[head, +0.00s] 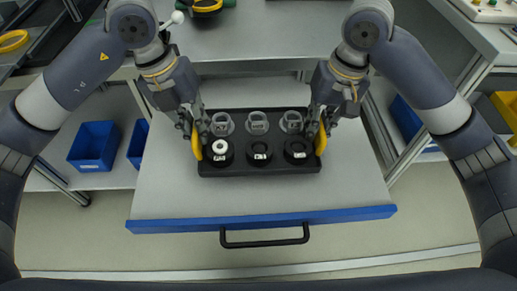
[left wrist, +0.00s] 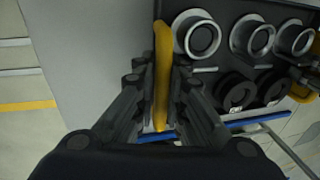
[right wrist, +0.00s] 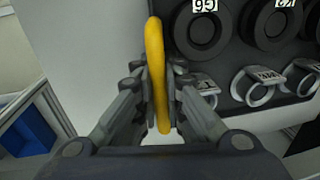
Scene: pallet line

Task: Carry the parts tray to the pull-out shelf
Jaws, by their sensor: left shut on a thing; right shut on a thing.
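The black parts tray (head: 260,168) is over the grey pull-out shelf (head: 170,185), near its middle; I cannot tell whether it rests on it or is just above. It carries grey metal rings (head: 257,122) in the far row and black rings (head: 298,150) in the near row, one with a white ring on it. My left gripper (head: 196,138) is shut on the tray's left yellow handle (left wrist: 163,75). My right gripper (head: 320,136) is shut on the right yellow handle (right wrist: 156,75).
The shelf has a blue front edge (head: 265,219) and a black pull handle (head: 264,240). A grey worktop (head: 275,40) lies behind it. Blue bins (head: 94,146) stand at the left below. Bare shelf surface shows left, right and in front of the tray.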

